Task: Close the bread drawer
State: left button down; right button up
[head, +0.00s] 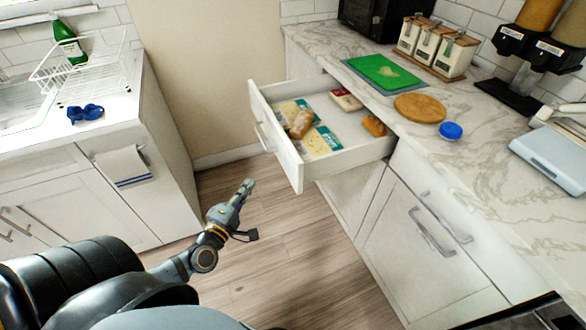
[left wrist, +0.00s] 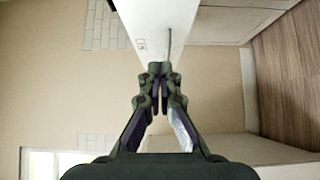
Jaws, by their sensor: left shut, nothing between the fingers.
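The bread drawer (head: 274,140) is pulled out from under the counter in the head view, with its white front (head: 281,150) and metal handle (head: 264,138) facing left. Bread and several flat packets lie inside it. My left gripper (head: 247,187) is shut and empty, in front of the drawer and lower left of its front in the picture, apart from it. In the left wrist view my gripper's fingers (left wrist: 158,97) point toward a white panel (left wrist: 160,28); I cannot tell if it is the drawer front. My right gripper is not in view.
The marble counter (head: 480,150) holds a green cutting board (head: 384,71), a round wooden board (head: 420,107), a blue lid (head: 450,131) and jars (head: 430,45). A second counter with a dish rack (head: 95,75) stands at left. The wooden floor (head: 290,240) between is clear.

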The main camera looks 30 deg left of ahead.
pick_arm(q)
jog(key=shift+w+d, duration=0.25)
jog(key=shift+w, duration=1.95)
jog(key=shift+w+d, duration=0.3)
jog(key=shift+w, duration=1.9)
jog(key=shift+w+d, duration=0.25)
jog(key=shift+w, duration=1.95)
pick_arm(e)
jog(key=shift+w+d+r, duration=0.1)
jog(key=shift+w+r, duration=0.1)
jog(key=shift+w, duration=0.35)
